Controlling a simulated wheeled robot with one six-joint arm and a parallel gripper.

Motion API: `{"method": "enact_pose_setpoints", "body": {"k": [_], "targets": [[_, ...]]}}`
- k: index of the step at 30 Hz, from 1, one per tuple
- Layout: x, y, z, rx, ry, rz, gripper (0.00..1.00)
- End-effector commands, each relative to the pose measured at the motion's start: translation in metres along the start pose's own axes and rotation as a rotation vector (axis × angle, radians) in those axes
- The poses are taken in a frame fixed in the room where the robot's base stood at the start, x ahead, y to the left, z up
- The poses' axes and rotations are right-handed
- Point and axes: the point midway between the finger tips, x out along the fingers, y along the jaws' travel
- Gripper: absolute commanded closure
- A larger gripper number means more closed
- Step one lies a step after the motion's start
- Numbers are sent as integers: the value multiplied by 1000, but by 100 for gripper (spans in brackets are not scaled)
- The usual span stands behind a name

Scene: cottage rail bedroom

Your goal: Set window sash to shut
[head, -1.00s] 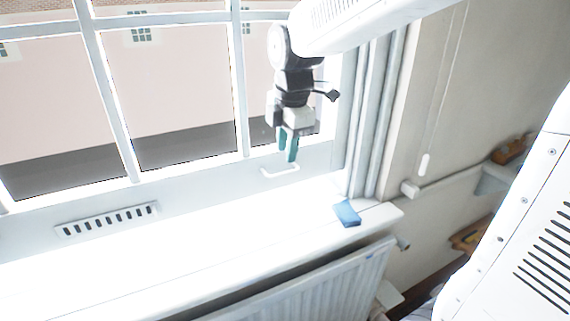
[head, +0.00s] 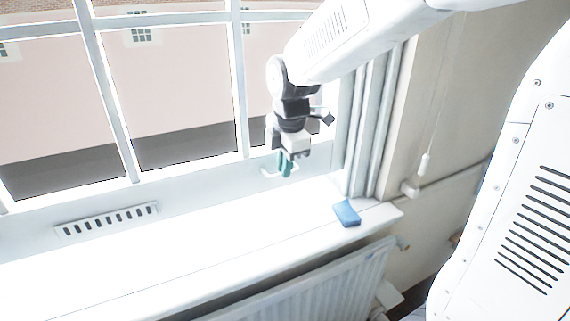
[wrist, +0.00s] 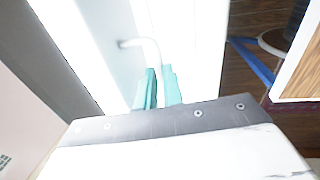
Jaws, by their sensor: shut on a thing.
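The window sash (head: 215,182) is a white-framed pane with glazing bars, and its bottom rail sits close above the white sill. I cannot tell whether a gap is left under it. A white bar handle (head: 267,173) sticks out from the bottom rail; in the wrist view it shows as a bent white rod (wrist: 140,42). My gripper (head: 286,165) points down at the handle, with its teal fingers shut on the handle's right part. In the wrist view the fingers (wrist: 158,88) stand around the rod's near end, which is hidden between them.
A blue block (head: 347,213) lies on the sill (head: 210,245) at its right end. A slotted vent (head: 106,219) is at the left. A white radiator (head: 320,282) stands below the sill. A cord with a white pull (head: 425,163) hangs by the right wall.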

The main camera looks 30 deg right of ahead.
Motion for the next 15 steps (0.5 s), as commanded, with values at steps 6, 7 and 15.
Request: {"method": "enact_pose_setpoints", "body": {"k": [6,7,15], "targets": [[42,-8,0,0,0,-10,100],[49,-9,0,0,0,-11,100],[86,-15,0,0,0,-5,100]]}}
